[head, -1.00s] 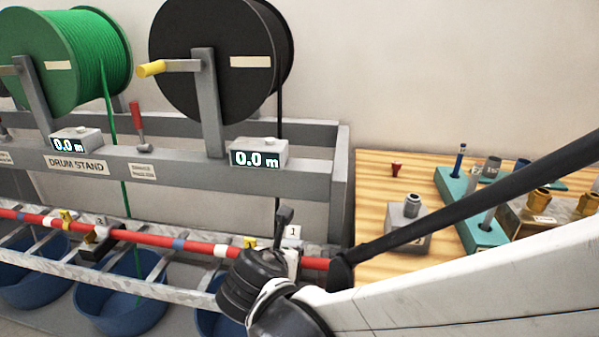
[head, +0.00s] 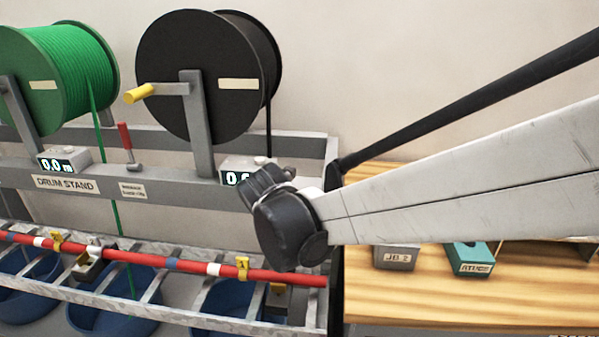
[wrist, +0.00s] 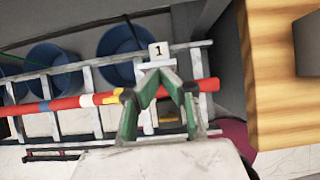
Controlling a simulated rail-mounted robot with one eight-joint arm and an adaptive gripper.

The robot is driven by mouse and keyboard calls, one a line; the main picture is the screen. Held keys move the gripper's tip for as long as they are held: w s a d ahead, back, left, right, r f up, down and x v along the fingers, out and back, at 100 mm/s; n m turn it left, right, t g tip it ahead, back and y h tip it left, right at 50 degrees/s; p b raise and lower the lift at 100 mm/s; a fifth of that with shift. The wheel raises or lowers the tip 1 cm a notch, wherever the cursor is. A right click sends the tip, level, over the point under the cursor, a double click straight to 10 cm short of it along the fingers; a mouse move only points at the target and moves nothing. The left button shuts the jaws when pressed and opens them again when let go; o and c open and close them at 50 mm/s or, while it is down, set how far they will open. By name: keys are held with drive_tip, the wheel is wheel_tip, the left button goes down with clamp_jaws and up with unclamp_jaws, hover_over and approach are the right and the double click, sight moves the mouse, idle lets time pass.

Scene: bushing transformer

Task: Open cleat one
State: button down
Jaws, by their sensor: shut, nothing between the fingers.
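Cleat one stands on the ladder tray at the right end of the red cable (head: 190,267); its white tag "1" (wrist: 158,50) shows just beyond my fingertips in the wrist view. A small brownish block (head: 278,295) below the cable in the head view seems part of that cleat. Its lever and clamp cannot be made out. My gripper (wrist: 159,76) is shut and empty, its green-sided fingers meeting over the cable near the tag. Contact cannot be told. In the head view my wrist is above the tray's right end, and the fingers are hidden.
Another cleat (head: 90,262) holds the cable farther left. Behind the tray stands the drum stand (head: 110,187) with a green drum (head: 50,75) and a black drum (head: 195,75). Blue tubs (head: 115,305) sit under the tray. A wooden bench (head: 440,300) is at the right.

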drive_tip(key=shift+w, duration=0.35)
drive_tip(key=shift+r, duration=0.15)
idle(0.3)
wheel_tip(320, 180, up, 10)
drive_tip(key=s+p, duration=0.1)
drive_tip(key=p, duration=0.6)
drive_tip(key=s+d+r+m, duration=0.2)
drive_tip(key=s+d+m, duration=0.2)
drive_tip(key=d+m, duration=0.45)
drive_tip(key=s+d+r+m, duration=0.2)
drive_tip(key=s+d+m, duration=0.3)
drive_tip(key=d+m, duration=0.35)
drive_tip(key=s+d+f+m, duration=0.2)
drive_tip(key=s+d+m, duration=0.6)
drive_tip(key=m, duration=1)
drive_tip(key=s, duration=0.3)
drive_tip(key=shift+d+t+y, duration=0.3)
drive_tip(key=shift+t, duration=0.1)
